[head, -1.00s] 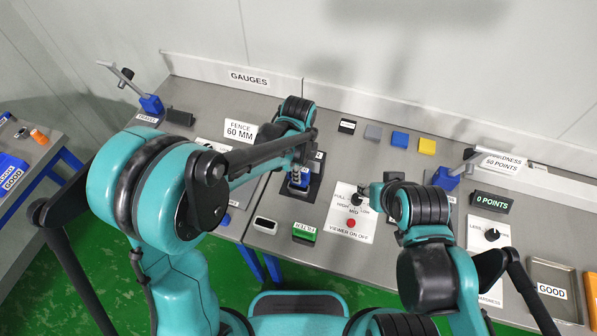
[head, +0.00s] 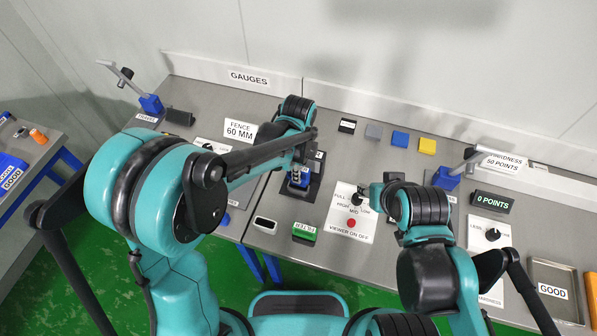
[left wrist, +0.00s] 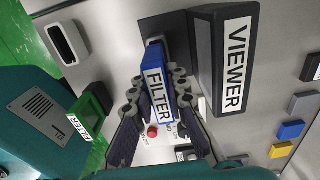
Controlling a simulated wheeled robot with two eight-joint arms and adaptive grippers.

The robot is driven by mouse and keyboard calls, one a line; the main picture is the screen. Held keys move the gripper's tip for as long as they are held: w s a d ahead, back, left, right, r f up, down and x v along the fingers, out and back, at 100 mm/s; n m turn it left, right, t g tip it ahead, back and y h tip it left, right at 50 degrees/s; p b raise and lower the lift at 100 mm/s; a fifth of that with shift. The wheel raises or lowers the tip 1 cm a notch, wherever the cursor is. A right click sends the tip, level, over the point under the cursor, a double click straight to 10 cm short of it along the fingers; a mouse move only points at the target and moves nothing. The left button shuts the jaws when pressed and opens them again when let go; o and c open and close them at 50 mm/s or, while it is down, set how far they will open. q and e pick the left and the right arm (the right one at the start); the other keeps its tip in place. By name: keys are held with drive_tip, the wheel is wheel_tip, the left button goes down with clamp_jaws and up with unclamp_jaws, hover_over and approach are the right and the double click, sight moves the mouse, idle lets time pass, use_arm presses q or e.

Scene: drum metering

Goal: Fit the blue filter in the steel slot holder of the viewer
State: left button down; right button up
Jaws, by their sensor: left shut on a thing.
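The blue filter (left wrist: 158,93), with a white FILTER label, is in the left wrist view. It also shows in the head view (head: 299,179). My left gripper (left wrist: 155,84) is shut on it, with a finger on each side. The black viewer (left wrist: 228,60) stands right beside the filter in the left wrist view. A small pale piece of the steel slot holder (left wrist: 154,41) shows at the filter's far end. The filter hides most of the holder, so I cannot tell how far in the filter is. My right gripper (head: 374,194) is near the viewer's control panel, its fingers unclear.
A green filter block (head: 304,232) lies in front of the viewer. The control panel (head: 347,226) with a knob and red button is to the right. A white-rimmed tray (head: 265,225) is at the front left.

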use_arm(q)
drive_tip(key=shift+f+b, duration=1.8)
drive_tip(key=shift+f, duration=0.3)
drive_tip(key=c, duration=1.4)
unclamp_jaws()
drive_tip(key=shift+r, duration=0.1)
wheel_tip(320, 180, up, 12)
drive_tip(key=shift+f, duration=0.1)
